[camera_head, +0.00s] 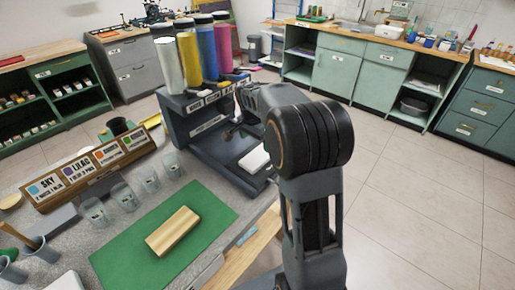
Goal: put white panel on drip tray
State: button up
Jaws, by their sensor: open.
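A small white panel (255,159) lies flat at the right side of the dark drip tray (222,162), at the foot of the paint dispenser. It appears to rest on the tray; its right end is close to my arm in the picture. My gripper (234,132) is open, above the tray and just behind the white panel. Its fingers are small, dark and partly hidden by the arm and dispenser. I see nothing held in it. A second white slab (66,283) is cut off at the bottom left edge.
The dispenser (196,118) carries white, yellow, blue and magenta cylinders. Clear glasses (146,178) stand left of it, before a wooden sign rack (90,165). A wooden block (173,232) lies on a green mat (127,250). Open floor (410,200) lies right.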

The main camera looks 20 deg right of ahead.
jog(key=s+a+r+n+t, duration=0.1)
jog(key=s+a+r+n, duration=0.45)
jog(key=s, duration=0.35)
jog(key=s+a+f+n+y, duration=0.1)
jog(key=s+a+f+n, duration=0.1)
jog(key=s+n, duration=0.2)
jog(key=s+a+f+n+t, duration=0.1)
jog(key=s+a+n, duration=0.1)
jog(key=s, duration=0.6)
jog(key=shift+s+a+f+n+t+y, duration=0.15)
jog(key=shift+s+f+n+t+y, duration=0.2)
jog(key=shift+n, duration=0.5)
jog(key=shift+w, duration=0.1)
notch_tip(320, 180, up, 4)
jog(key=p, duration=0.3)
jog(key=shift+f, duration=0.25)
